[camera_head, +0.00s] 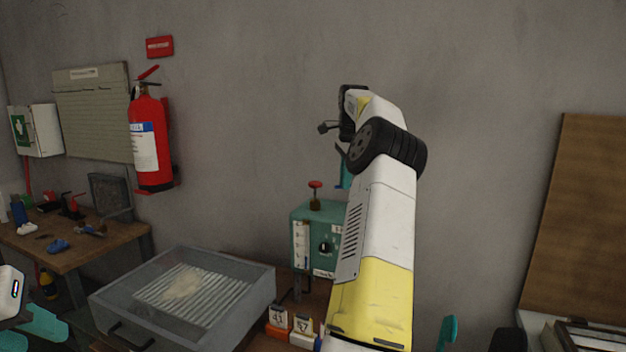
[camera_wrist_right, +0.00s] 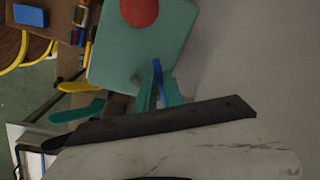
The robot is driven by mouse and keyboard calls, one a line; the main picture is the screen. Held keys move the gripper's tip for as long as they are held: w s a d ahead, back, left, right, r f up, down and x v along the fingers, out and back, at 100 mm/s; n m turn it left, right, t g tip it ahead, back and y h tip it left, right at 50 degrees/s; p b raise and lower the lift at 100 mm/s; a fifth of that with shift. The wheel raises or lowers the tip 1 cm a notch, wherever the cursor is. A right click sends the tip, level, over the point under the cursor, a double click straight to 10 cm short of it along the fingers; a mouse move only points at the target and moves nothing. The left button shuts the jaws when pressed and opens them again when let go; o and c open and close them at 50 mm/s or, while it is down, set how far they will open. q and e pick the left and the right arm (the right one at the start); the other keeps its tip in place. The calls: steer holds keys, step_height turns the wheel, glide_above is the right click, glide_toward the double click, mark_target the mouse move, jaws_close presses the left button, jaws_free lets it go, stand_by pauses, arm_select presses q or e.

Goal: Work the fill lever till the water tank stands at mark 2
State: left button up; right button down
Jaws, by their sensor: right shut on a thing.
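The teal tank box (camera_head: 318,215) stands behind the table, partly covered by my right arm. A white scale strip (camera_head: 302,246) and a black dial (camera_head: 325,247) are on its front; the level and marks are too small to read. A red knob (camera_head: 315,184) stands on top; it also shows in the right wrist view (camera_wrist_right: 138,11). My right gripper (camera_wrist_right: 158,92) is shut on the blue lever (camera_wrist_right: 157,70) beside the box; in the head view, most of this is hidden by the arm. My left gripper (camera_head: 38,325) is low at the left edge, fingers apart and empty.
A grey tray (camera_head: 240,312) with a ribbed inside stands left of the tank. Small numbered blocks (camera_head: 278,318) sit in front of the tank. A side bench (camera_head: 60,255) with tools is at the left. A red extinguisher (camera_head: 150,145) hangs on the wall.

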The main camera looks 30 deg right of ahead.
steer(key=shift+w+m, duration=0.15)
steer(key=shift+m, duration=0.15)
stand_by(0.4)
steer(key=m, duration=0.1)
steer(key=w+m, duration=0.1)
steer(key=shift+d+m+h, duration=0.15)
steer(key=shift+m+h, duration=0.15)
steer(key=shift+w+d+m+g+h, duration=0.1)
steer(key=shift+w+d+m+g, duration=0.1)
steer(key=shift+m, duration=0.45)
steer(key=shift+w+d+m+g+h, duration=0.1)
steer(key=shift+w+m, duration=0.1)
steer(key=shift+m, duration=0.5)
steer(key=shift+w+d+m+g+h, duration=0.1)
steer(key=shift+w+d+m, duration=0.1)
steer(key=shift+m, duration=0.45)
steer(key=c, duration=1.5)
jaws_free()
